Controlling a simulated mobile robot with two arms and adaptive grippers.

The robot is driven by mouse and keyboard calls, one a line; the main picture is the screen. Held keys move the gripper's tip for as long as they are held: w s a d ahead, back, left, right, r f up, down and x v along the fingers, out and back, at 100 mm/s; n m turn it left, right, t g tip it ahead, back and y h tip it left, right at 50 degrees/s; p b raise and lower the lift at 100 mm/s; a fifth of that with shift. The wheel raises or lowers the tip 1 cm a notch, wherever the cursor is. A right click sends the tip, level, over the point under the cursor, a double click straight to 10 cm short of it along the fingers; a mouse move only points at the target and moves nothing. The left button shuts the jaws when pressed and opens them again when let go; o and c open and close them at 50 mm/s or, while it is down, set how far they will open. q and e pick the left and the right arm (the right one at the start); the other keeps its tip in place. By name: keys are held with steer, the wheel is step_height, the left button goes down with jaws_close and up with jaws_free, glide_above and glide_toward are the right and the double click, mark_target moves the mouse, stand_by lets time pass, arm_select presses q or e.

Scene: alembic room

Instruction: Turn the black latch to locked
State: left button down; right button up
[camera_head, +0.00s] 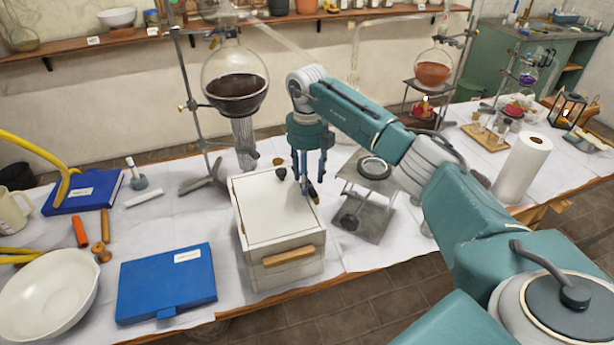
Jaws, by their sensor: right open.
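A white box (278,235) with a flat lid and a wooden handle (288,256) on its front stands on the covered bench. A small black piece (281,173) sits at the lid's back edge and looks like the black latch; its setting is too small to tell. My right gripper (301,186) points down over the back right part of the box, with its fingers apart and empty. Its fingertips are just right of the black piece, and contact cannot be told. A dark brown piece (314,194) shows beside the right finger, partly hidden. My left gripper is out of view.
A metal stand (372,200) is close right of the box. A flask of dark liquid (235,85) hangs behind it. A blue case (167,282) and a white bowl (48,300) lie to the left. A paper roll (522,168) stands at right.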

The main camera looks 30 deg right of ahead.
steer(key=shift+f, duration=0.55)
steer(key=shift+c, duration=0.3)
jaws_close()
